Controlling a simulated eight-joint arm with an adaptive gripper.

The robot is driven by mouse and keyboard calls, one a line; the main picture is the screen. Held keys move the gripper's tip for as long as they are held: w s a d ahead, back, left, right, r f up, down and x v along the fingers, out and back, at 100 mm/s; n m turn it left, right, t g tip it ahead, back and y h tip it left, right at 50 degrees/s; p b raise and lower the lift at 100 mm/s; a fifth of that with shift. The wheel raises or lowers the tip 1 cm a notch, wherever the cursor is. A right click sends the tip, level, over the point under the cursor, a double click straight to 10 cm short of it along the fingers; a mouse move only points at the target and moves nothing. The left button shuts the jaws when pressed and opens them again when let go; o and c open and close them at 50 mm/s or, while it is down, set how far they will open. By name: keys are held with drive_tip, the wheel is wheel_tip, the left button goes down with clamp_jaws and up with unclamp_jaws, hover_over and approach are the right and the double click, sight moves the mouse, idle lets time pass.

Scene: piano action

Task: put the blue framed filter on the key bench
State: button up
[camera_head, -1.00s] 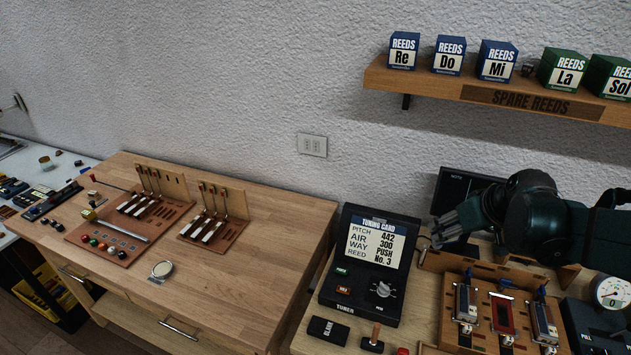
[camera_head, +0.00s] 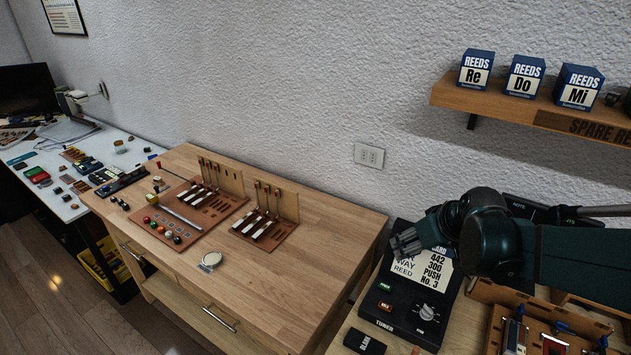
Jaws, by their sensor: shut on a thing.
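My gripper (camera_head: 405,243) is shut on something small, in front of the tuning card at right. What it holds is too dark and small to make out, and I cannot pick out a blue framed filter anywhere. The key bench, a wooden worktop (camera_head: 290,310), fills the middle, left of and below my gripper. On it stand two brown boards with upright key levers (camera_head: 205,195) (camera_head: 265,225). A round pale disc (camera_head: 211,260) lies near its front edge.
The tuner (camera_head: 395,310) stands on the right-hand bench under my arm. A shelf with reed boxes (camera_head: 525,77) hangs above at right. A white table (camera_head: 70,205) with small parts is at far left. The key bench's front right top is clear.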

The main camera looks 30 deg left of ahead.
drive_tip(key=s+a+f+n+g+y+p, duration=0.1)
drive_tip(key=s+a+n, duration=0.1)
drive_tip(key=a, duration=0.9)
drive_tip(key=s+a+f+n+g+p, duration=0.1)
drive_tip(key=s+a+n, duration=0.15)
drive_tip(key=a, duration=0.85)
drive_tip(key=s+a+f+n+g+p, duration=0.1)
drive_tip(key=s+a, duration=0.6)
drive_tip(key=a, duration=0.4)
drive_tip(key=s+a+f+n+g+p, duration=0.1)
drive_tip(key=s+a+f+n, duration=0.1)
drive_tip(key=s+a, duration=0.5)
drive_tip(key=a, duration=0.4)
drive_tip(key=shift+a+y, duration=0.3)
drive_tip(key=shift+s+f+n, duration=0.1)
drive_tip(key=shift+f+n, duration=0.1)
drive_tip(key=shift+n, duration=0.05)
drive_tip(key=shift+f, duration=3.05)
drive_tip(key=shift+f, duration=0.1)
drive_tip(key=shift+f, duration=1.75)
drive_tip(key=shift+f+b, duration=0.2)
drive_tip(key=shift+b, duration=0.2)
drive_tip(key=o, duration=0.9)
